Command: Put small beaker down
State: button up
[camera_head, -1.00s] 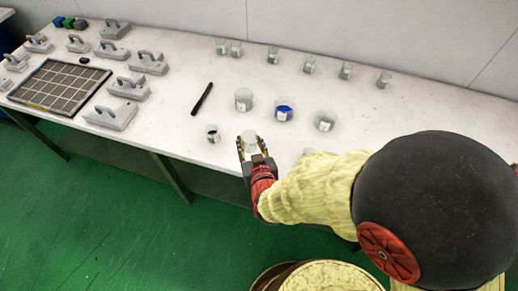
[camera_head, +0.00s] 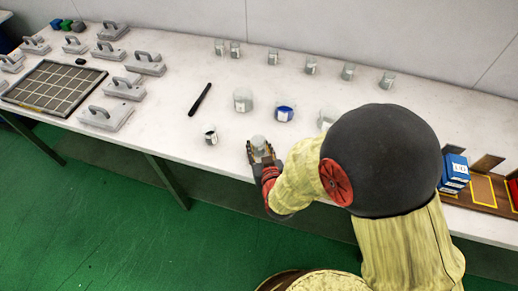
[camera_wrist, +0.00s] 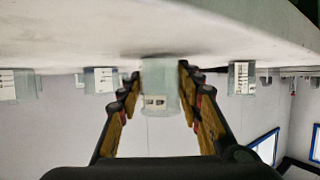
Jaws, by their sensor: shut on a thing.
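The small beaker (camera_head: 259,141) is clear with a white label and upright. It is near the front edge of the white table (camera_head: 150,130). My gripper (camera_head: 260,148) is shut on it, one finger on each side. The wrist view is upside down, with the tabletop above. There the small beaker (camera_wrist: 160,88) sits between the fingers of my gripper (camera_wrist: 160,78), its base close to the tabletop. I cannot tell whether it touches.
A small beaker with dark contents (camera_head: 210,134) stands left of my gripper. Behind are a larger clear beaker (camera_head: 243,99), one with blue contents (camera_head: 284,113) and another (camera_head: 327,117) partly behind my arm. A black pen-like stick (camera_head: 200,99) lies left. Blue boxes (camera_head: 454,172) stand right.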

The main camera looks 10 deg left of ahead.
jog(key=shift+f, duration=0.1)
jog(key=o, duration=1.2)
jog(key=shift+c, duration=0.2)
